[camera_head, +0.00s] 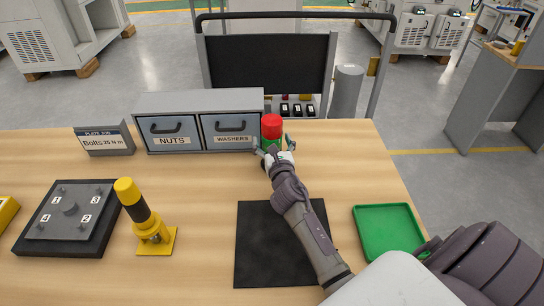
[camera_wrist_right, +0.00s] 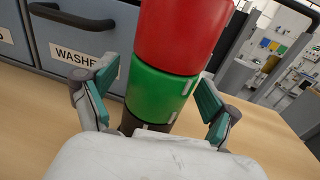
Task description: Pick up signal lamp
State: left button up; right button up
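The signal lamp (camera_head: 271,127) has a red top section over a green section and stands upright on the table beside the drawer cabinet. In the right wrist view the lamp (camera_wrist_right: 163,95) fills the middle, with a dark part below the green. My right gripper (camera_head: 273,147) is at the lamp. Its two fingers (camera_wrist_right: 153,95) are spread on either side of the green section, with gaps visible, so it is open. The lamp's base is hidden behind the gripper. My left gripper is not in view.
A grey cabinet (camera_head: 203,98) with NUTS and WASHERS drawers stands directly left of the lamp. A black mat (camera_head: 262,255) lies under my right arm, and a green tray (camera_head: 388,232) is to its right. A yellow-black tool (camera_head: 141,213) and a bolted plate (camera_head: 68,212) are left.

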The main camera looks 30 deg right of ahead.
grip_shut()
jog(key=shift+r, duration=0.15)
